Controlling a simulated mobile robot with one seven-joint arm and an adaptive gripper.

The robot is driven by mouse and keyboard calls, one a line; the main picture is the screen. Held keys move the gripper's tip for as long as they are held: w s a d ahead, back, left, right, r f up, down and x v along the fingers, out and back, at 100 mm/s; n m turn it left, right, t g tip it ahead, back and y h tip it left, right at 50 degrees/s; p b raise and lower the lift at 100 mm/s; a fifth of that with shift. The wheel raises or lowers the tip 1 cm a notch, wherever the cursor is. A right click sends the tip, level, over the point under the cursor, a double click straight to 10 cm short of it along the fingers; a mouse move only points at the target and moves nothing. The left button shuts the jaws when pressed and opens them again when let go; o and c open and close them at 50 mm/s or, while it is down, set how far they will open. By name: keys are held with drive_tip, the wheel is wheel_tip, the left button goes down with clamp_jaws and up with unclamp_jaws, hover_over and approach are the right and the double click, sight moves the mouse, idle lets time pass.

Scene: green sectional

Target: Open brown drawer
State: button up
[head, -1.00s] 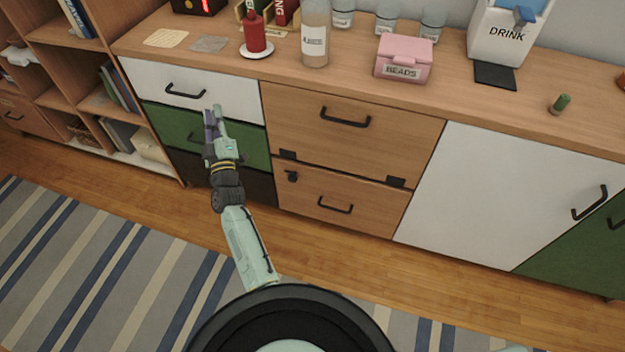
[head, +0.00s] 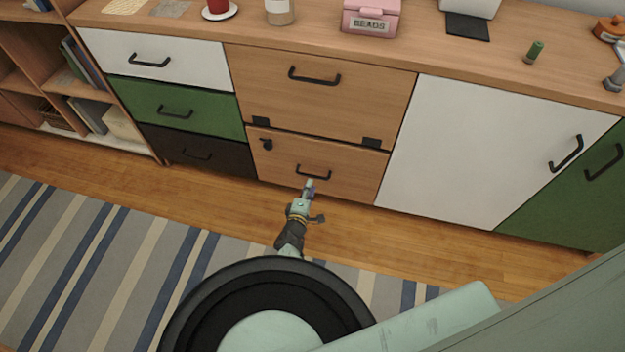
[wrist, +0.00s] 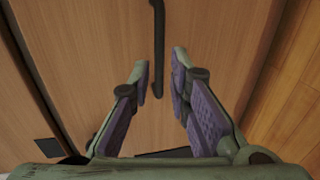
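A light wood-brown drawer front (head: 345,170) is at the bottom middle of the cabinet and looks shut. Its black bar handle (head: 314,172) is near the middle of the front and also shows in the wrist view (wrist: 158,50). A dark brown drawer (head: 180,148), shut, is at the bottom of the left stack with its own black handle. My gripper (head: 309,186) is just in front of the light wood drawer's handle. In the wrist view my gripper (wrist: 160,75) is open and empty, with the handle between its fingers' lines, seemingly beyond the tips.
A green drawer (head: 205,112) and a white drawer (head: 190,65) sit above the dark brown one. A wood flap panel (head: 350,105) is above the light wood drawer. A white door (head: 470,150) is to the right. The floor (head: 225,195) in front is clear.

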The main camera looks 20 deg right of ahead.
sight(313, 176)
drive_tip(key=shift+b+x, duration=2.1)
drive_tip(key=shift+x, duration=1.1)
drive_tip(key=shift+c, duration=0.3)
clamp_jaws()
